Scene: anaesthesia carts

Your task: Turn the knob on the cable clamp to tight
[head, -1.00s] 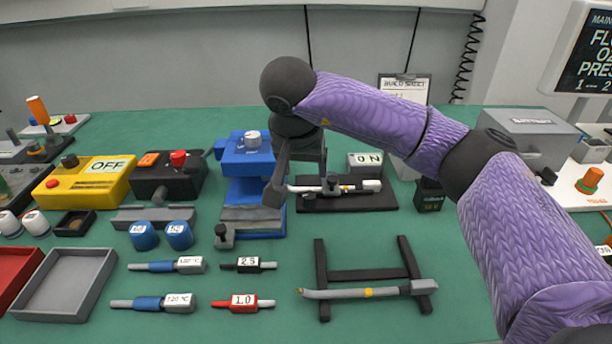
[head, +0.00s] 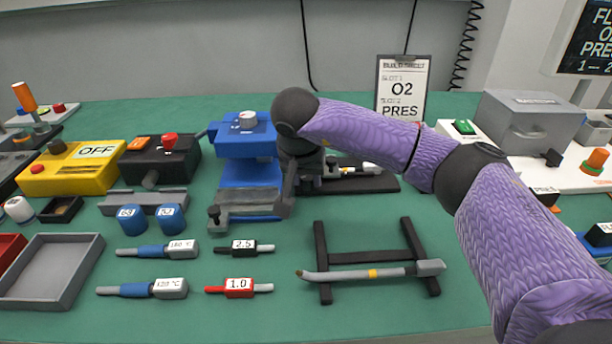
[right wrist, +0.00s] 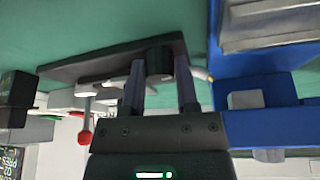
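The cable clamp (head: 378,184) is a dark flat base behind the cradle, with a pale cable end lying along it. My right gripper (head: 308,178) is over its left part and hides its knob in the head view. In the right wrist view the clamp's base (right wrist: 100,66) shows, with a short round black knob (right wrist: 160,65) standing on it. The two fingers of my right gripper (right wrist: 160,78) stand apart on either side of the knob. I see narrow gaps and cannot tell whether they touch it. My left gripper is not in view.
A blue press-like device (head: 247,143) stands close left of the gripper. A dark cradle (head: 322,250) with a grey cable is in front. Several probes and plugs lie left of it near a grey tray (head: 50,270). A build sheet (head: 402,90) stands behind.

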